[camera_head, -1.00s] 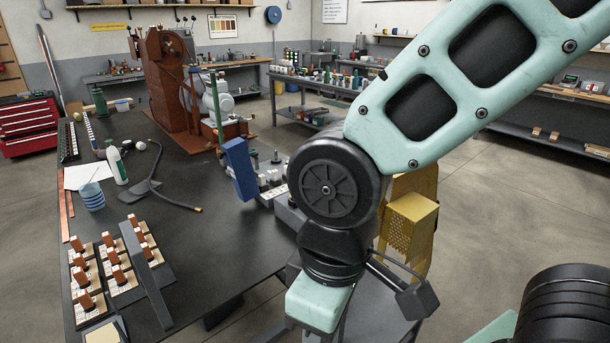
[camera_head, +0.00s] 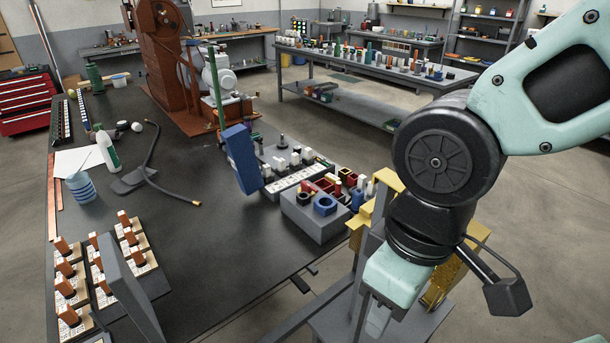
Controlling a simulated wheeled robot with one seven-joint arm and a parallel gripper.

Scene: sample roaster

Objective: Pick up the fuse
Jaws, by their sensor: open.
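No single part can be told for certain as the fuse. Small white, black and metal parts stand in a pale strip tray (camera_head: 296,180) on the dark bench, right of a tilted blue panel (camera_head: 241,158). Several cream blocks with brown upright pieces (camera_head: 66,268) stand at the front left. My gripper (camera_head: 378,320) is at the lower right, beyond the bench's right edge and apart from these parts. It is open; its fingers show only in part, with nothing visible between them.
A brown roaster (camera_head: 160,60) stands at the back of the bench. A grey upright plate (camera_head: 130,290) is at the front. The bench middle is clear.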

